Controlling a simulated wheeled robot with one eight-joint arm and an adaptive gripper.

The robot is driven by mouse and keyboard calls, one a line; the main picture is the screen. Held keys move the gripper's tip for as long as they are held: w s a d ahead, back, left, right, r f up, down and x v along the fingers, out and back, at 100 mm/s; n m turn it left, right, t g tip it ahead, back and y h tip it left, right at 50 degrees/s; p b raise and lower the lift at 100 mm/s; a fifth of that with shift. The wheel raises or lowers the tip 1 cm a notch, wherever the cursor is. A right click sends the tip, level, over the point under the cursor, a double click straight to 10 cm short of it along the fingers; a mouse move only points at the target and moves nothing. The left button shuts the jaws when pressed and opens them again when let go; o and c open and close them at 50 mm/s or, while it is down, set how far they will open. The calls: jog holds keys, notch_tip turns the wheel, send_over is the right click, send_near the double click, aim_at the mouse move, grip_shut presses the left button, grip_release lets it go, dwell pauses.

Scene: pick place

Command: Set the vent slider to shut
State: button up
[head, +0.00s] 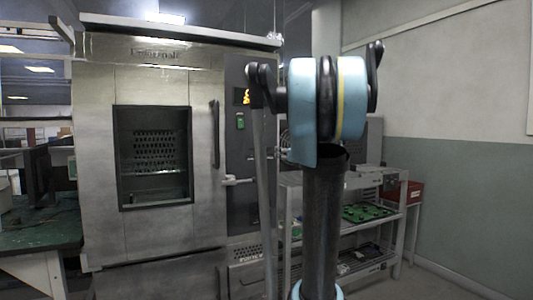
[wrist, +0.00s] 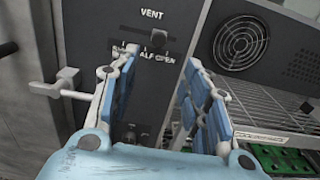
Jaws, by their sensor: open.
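The vent panel (wrist: 90,30) is dark, with a "VENT" label in the wrist view. Below the label is the vent slider (wrist: 159,38), a small dark knob. It sits at the right, above the word "OPEN". "HALF" is to its left, and the word at the far left, partly covered by a finger, appears to be "SHUT". My gripper (wrist: 160,60) is open, with its blue-padded fingers on either side of the lower panel. Its fingertips lie just below the slider in the picture and nothing is between them. In the head view my arm hides the gripper.
A white latch handle (wrist: 58,84) sticks out left of my gripper. A round fan grille (wrist: 240,42) and a wire shelf (wrist: 265,110) with green boards are to the right. In the head view the steel oven (head: 150,80) stands left, and a rack (head: 400,215) stands right.

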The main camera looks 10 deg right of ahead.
aim_at(268, 149)
jog(key=x, duration=1.7)
jog(key=shift+f, duration=0.1)
grip_shut()
